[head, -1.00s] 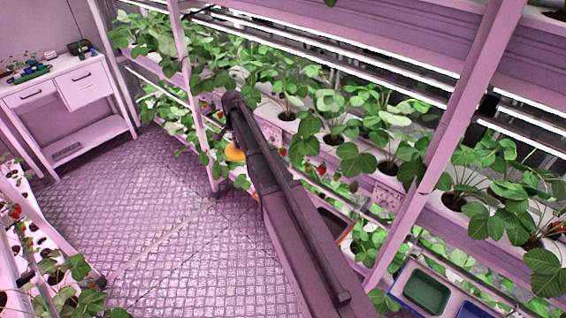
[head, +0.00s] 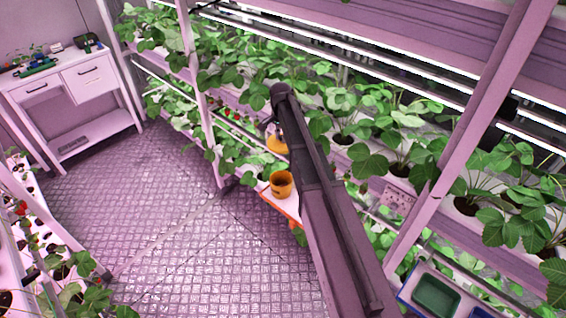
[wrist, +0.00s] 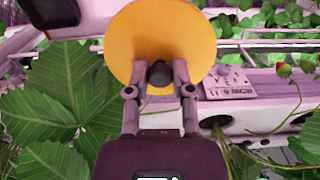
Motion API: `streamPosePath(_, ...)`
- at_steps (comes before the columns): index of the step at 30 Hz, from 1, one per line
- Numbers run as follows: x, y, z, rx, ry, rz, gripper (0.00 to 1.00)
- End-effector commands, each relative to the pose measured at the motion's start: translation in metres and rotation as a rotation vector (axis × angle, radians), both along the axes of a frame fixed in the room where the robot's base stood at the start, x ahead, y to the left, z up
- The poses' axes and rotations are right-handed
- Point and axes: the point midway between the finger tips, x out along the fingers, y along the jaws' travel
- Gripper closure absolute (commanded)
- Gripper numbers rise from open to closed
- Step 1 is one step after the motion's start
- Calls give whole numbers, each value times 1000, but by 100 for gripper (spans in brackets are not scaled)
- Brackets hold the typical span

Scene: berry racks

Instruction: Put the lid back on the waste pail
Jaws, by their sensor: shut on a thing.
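The orange-yellow round lid (wrist: 160,30) is in my gripper (wrist: 160,78), which is shut on its dark knob (wrist: 159,74) in the wrist view. In the head view the lid (head: 277,145) shows partly, just left of my arm and in front of the plants. The orange waste pail (head: 281,184) stands open and upright below the lid in that view, and its dark inside shows. The lid is apart from the pail. My arm hides part of the lid and most of my gripper in the head view.
The pail stands on a pale, orange-edged surface (head: 266,199) beside the rack. Strawberry plants and a rack post (head: 201,105) crowd close around the arm. A tray with a green bin (head: 436,296) is at lower right. The floor (head: 190,235) on the left is clear.

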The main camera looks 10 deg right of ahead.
Motion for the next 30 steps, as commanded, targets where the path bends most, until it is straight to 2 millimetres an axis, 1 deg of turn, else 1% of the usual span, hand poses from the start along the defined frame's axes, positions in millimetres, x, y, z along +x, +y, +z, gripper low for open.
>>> streamPosePath(8, 0, 4, -2, 0, 0, 5, 100)
streamPosePath(14, 0, 5, -15, 0, 0, 6, 100)
streamPosePath(20, 0, 4, -42, 0, 0, 6, 100)
streamPosePath(30, 0, 4, -99, 0, 0, 7, 100)
